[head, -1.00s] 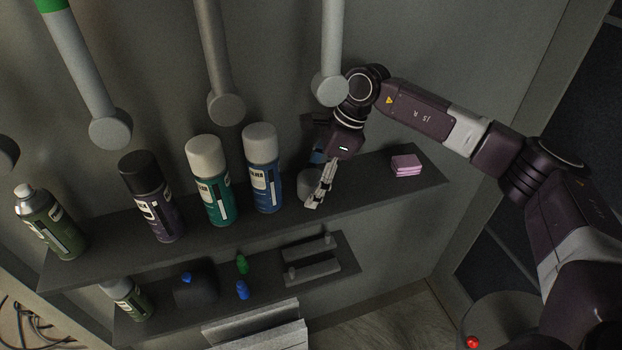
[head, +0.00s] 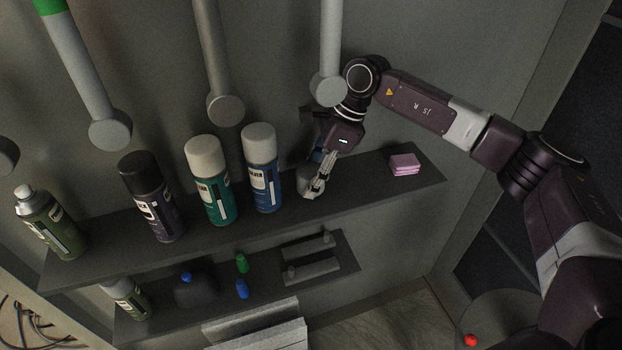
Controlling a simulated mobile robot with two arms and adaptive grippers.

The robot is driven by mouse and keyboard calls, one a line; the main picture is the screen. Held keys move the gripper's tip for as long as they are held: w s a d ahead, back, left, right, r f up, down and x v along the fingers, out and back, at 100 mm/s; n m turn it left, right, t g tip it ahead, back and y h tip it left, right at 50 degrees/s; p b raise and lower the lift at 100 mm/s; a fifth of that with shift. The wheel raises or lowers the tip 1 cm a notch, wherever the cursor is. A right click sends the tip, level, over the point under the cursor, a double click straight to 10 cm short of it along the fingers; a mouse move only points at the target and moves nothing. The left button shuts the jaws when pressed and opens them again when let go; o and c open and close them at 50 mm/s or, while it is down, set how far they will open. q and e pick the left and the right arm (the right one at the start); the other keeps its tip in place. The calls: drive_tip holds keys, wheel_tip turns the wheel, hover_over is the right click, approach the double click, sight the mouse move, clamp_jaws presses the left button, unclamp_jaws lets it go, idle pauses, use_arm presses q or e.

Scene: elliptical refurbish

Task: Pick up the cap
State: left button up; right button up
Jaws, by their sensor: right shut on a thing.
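A grey rounded cap (head: 306,180) sits on the upper shelf, to the right of the blue spray can. My right gripper (head: 314,187) reaches down over the cap from the upper right, with its fingers closed on it. The fingers and wrist hide part of the cap. The cap appears to be still at shelf level; I cannot tell whether it touches the shelf. My left gripper is out of view.
The upper shelf (head: 375,186) holds a blue can (head: 264,180), a green can (head: 215,190), a dark can (head: 153,205), an uncapped can (head: 48,228) and a pink block (head: 404,164). Grey pipes (head: 329,50) hang above. A lower shelf (head: 345,262) holds small items.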

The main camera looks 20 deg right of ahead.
drive_tip(key=shift+r, duration=0.85)
drive_tip(key=s+d+b, duration=0.1)
drive_tip(key=d, duration=0.4)
drive_tip(key=s+d+b, duration=0.1)
drive_tip(key=d, duration=0.5)
drive_tip(key=s+d+b, duration=0.1)
drive_tip(key=s+d, duration=0.1)
drive_tip(key=d, duration=0.4)
drive_tip(key=shift+d, duration=0.25)
drive_tip(key=s+d, duration=0.3)
drive_tip(key=d, duration=1)
drive_tip(key=shift+s+d+p, duration=0.15)
drive_tip(key=shift+d+p, duration=0.15)
drive_tip(key=shift+d, duration=0.05)
